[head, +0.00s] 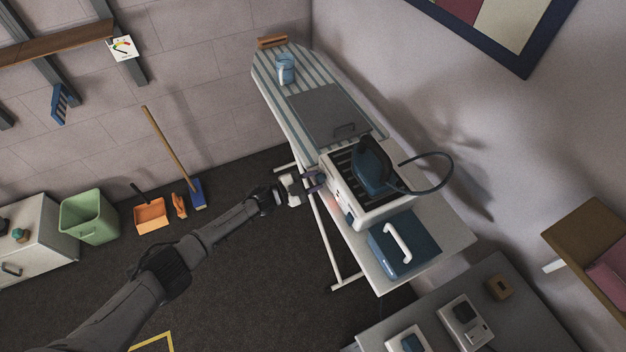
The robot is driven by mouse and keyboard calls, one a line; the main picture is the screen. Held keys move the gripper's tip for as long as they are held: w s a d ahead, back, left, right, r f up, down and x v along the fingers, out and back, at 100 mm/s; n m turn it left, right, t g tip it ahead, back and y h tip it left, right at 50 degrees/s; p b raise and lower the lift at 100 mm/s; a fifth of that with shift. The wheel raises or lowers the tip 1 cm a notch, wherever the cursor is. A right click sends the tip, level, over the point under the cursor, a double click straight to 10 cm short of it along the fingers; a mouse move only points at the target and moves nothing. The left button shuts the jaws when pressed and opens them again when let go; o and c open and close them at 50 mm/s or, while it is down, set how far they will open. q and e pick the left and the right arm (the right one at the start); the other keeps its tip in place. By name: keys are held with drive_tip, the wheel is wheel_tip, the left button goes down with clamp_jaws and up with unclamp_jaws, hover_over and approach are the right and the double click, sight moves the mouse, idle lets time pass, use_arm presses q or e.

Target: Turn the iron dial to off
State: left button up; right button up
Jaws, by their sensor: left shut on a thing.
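The dark blue iron (371,170) rests on a white station (385,211) with a dark slatted top, on the ironing board's end. A dark cord loops from the iron to the right. My left gripper (318,182) reaches in from the left and is shut at the station's left face, on what appears to be the iron dial. The fingers hide the dial, so its setting cannot be read. A faint reddish glow shows on that face just below the fingers. My right gripper is not in view.
The striped ironing board (271,72) holds a blue mug (286,69) and a grey panel (330,113). A blue box (405,244) with a white handle stands close to the station. A grey table (520,320) is at lower right. The floor left of the board is mostly clear.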

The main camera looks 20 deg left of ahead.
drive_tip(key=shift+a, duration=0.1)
use_arm(q)
drive_tip(key=o, duration=0.9)
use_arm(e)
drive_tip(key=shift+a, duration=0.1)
use_arm(q)
drive_tip(key=shift+s, duration=0.1)
